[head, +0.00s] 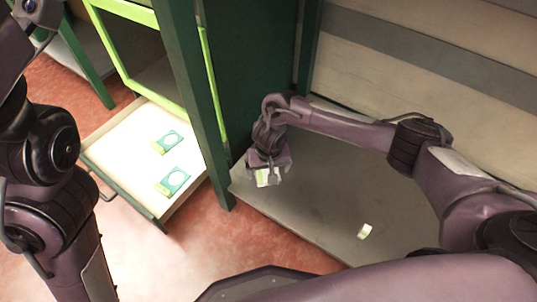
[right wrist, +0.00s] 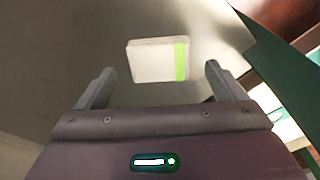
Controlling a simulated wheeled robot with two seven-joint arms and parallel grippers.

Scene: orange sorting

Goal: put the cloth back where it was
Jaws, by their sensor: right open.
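A folded white cloth with a bright green stripe (right wrist: 155,60) lies flat on the grey surface in the right wrist view. It sits ahead of and between the two fingers of my right gripper (right wrist: 160,88), which is open and empty. In the head view the right gripper (head: 268,176) points down over the left part of the grey platform (head: 310,205), and part of the cloth (head: 263,178) shows under it, mostly hidden. My left arm is at the left edge of the head view; its gripper does not show.
An open white drawer (head: 132,148) with two green-and-white packets (head: 168,142) (head: 173,181) sticks out of the green cabinet (head: 245,60). A small white item with a yellowish mark (head: 364,231) lies on the platform at the right. The cabinet's post stands close left of my right gripper.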

